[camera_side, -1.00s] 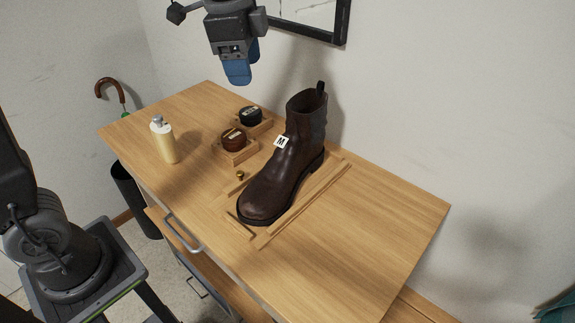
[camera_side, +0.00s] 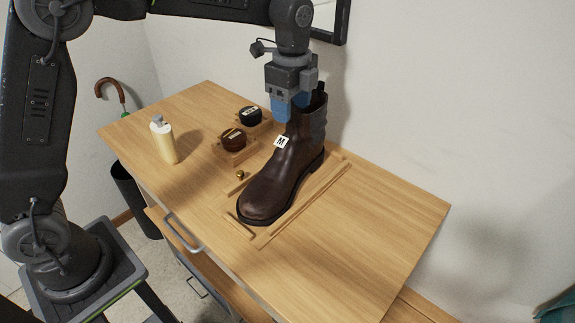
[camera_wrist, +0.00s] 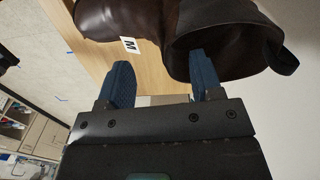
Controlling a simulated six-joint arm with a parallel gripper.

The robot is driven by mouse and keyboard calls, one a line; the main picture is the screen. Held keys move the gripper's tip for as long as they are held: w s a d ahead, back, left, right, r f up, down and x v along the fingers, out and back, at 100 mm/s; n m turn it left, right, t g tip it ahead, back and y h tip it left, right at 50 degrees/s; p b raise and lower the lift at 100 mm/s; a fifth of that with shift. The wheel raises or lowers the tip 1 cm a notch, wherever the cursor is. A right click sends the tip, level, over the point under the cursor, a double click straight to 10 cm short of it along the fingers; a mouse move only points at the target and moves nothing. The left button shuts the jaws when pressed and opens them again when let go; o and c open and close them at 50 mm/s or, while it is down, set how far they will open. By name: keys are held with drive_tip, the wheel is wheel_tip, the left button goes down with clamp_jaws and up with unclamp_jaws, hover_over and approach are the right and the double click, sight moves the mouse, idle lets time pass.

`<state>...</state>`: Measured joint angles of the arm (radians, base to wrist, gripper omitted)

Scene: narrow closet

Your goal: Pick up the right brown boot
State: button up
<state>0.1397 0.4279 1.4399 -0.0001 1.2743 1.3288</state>
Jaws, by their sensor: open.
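One brown boot (camera_side: 277,185) stands upright on the wooden cabinet top, its toe toward the front left and its shaft at the back. A white tag marked M hangs at its ankle. My gripper (camera_side: 291,112) is at the top of the shaft, pointing down. In the wrist view my gripper (camera_wrist: 165,75) has its two blue fingers apart. The right finger overlaps the shaft opening of the boot (camera_wrist: 222,40), and the left finger is outside it, near the tag. Whether a finger touches the leather cannot be told. No second boot shows.
Wooden rails (camera_side: 306,207) frame the boot. To its left are a brown tin (camera_side: 233,140), a black tin (camera_side: 250,116), a small brass knob (camera_side: 240,175) and a cream bottle (camera_side: 164,143). The wall is close behind. The cabinet top (camera_side: 385,220) is clear on the right.

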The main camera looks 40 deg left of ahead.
sight(292, 133)
drive_tip(key=shift+d+f, duration=0.1)
drive_tip(key=shift+f, duration=2.7)
clamp_jaws()
